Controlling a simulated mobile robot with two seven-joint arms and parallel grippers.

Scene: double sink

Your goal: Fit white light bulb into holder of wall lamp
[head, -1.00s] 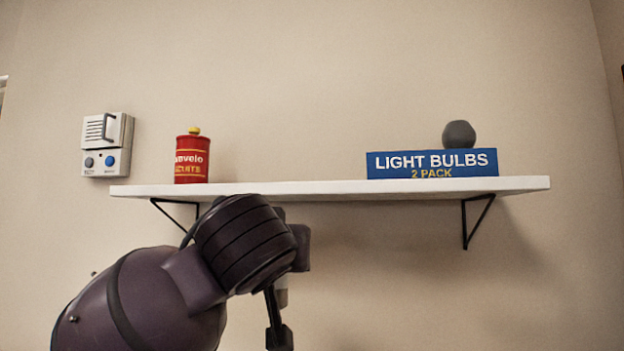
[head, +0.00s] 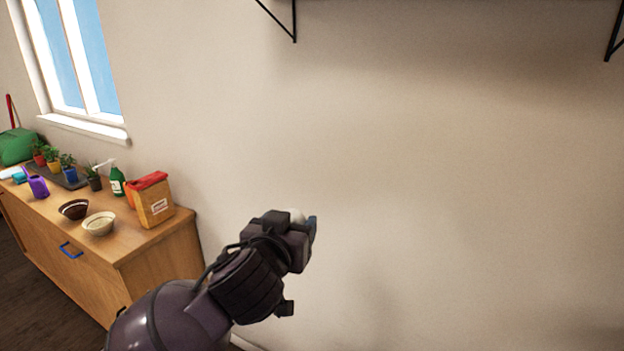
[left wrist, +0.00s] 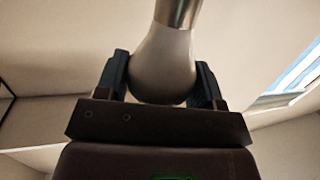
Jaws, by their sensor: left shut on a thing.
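My left gripper (head: 305,225) shows in the lower middle of the head view, in front of the bare wall. In the left wrist view my left gripper (left wrist: 163,85) is shut on the white light bulb (left wrist: 165,62). The bulb's round glass sits between the two fingers, and its metal base points up, away from the palm. In the head view only a small pale part of the bulb (head: 297,214) shows past the gripper. The wall lamp and its holder are not in view. My right gripper is not in view.
A wooden cabinet (head: 155,262) stands at the left with bowls, potted plants, a green bottle and a brown box (head: 153,203) on it. A window (head: 75,55) is above it. Black shelf brackets (head: 293,22) show at the top. The middle wall is clear.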

